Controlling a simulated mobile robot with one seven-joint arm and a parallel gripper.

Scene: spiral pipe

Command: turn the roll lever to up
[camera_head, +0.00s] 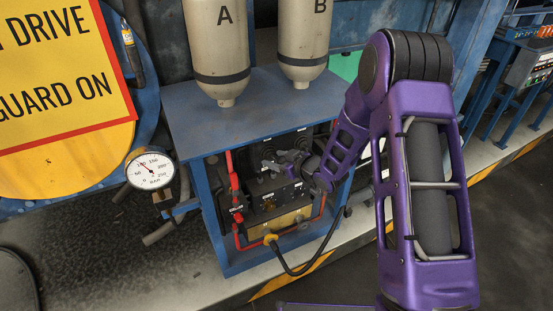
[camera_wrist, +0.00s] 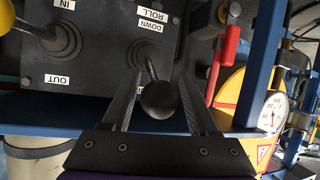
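The roll lever (camera_wrist: 158,100) has a black ball knob on a thin rod that rises from a round boot on a dark panel (camera_wrist: 95,75). The label by the boot reads DOWN ROLL, upside down in the wrist view; the opposite label is mostly hidden. The knob leans toward the bottom of that view; I cannot tell which position it is in. My gripper (camera_wrist: 160,80) is open, one finger on each side of the knob, with gaps showing. In the head view my gripper (camera_head: 284,160) is at the panel box (camera_head: 275,196) inside the blue frame, and the lever is hard to make out.
A second lever (camera_wrist: 50,38), marked IN and OUT, stands left of the roll lever. A red handle (camera_wrist: 228,45) is close on the right. The blue frame (camera_head: 212,225) surrounds the panel, with tanks (camera_head: 219,50) above and a gauge (camera_head: 151,170) at the left.

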